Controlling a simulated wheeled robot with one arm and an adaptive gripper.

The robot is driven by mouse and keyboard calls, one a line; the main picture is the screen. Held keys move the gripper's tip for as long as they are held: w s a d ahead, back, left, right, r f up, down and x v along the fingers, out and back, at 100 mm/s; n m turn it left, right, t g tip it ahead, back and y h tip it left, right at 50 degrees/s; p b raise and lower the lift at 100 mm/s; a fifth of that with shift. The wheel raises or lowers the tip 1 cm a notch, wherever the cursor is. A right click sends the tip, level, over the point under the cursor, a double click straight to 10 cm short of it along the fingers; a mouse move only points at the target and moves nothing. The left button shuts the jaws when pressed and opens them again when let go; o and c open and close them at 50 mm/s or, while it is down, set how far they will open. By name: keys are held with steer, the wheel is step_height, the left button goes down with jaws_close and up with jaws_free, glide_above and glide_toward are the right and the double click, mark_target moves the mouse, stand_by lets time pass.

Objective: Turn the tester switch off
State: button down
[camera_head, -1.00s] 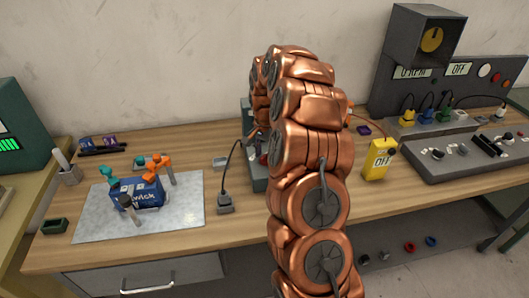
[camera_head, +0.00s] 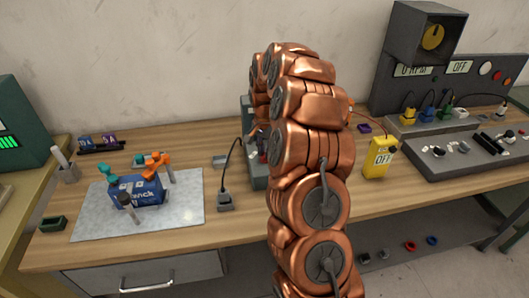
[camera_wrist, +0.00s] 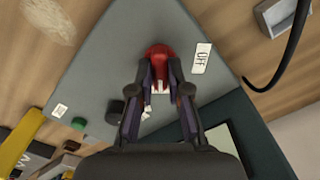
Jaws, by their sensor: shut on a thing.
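In the wrist view, a red switch (camera_wrist: 158,52) stands on the sloped grey panel (camera_wrist: 110,60) of the tester, beside a white label (camera_wrist: 202,58) reading OFF. My gripper (camera_wrist: 160,82) has its two fingers closed in on the red switch, one on each side. The lower part of the switch is hidden between the fingers. In the head view the tester (camera_head: 257,173) is a grey-green box, mostly hidden behind my copper arm. My gripper is hardly visible there.
A black knob (camera_wrist: 115,108) and green button (camera_wrist: 78,124) sit near my fingers. A black cable (camera_head: 229,160) runs from a small grey box (camera_head: 225,201) left of the tester.

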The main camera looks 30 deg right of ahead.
steer(key=n+b, duration=0.1)
steer(key=b, duration=0.1)
steer(key=n+b, duration=0.1)
steer(key=shift+f+n+b, duration=0.35)
steer(key=shift+n+b, duration=0.05)
steer(key=n+b, duration=0.4)
steer(key=n, duration=0.1)
steer(key=shift+r+n, duration=0.2)
steer(key=shift+n, duration=0.1)
steer(key=n+b, duration=0.1)
steer(key=n, duration=0.3)
steer(key=shift+r+b, duration=0.1)
steer(key=shift+b, duration=0.3)
steer(key=shift+r+n+b, duration=0.1)
steer(key=shift+n+b, duration=0.2)
steer(key=shift+n, duration=2.1)
steer(key=c, duration=1.1)
jaws_free()
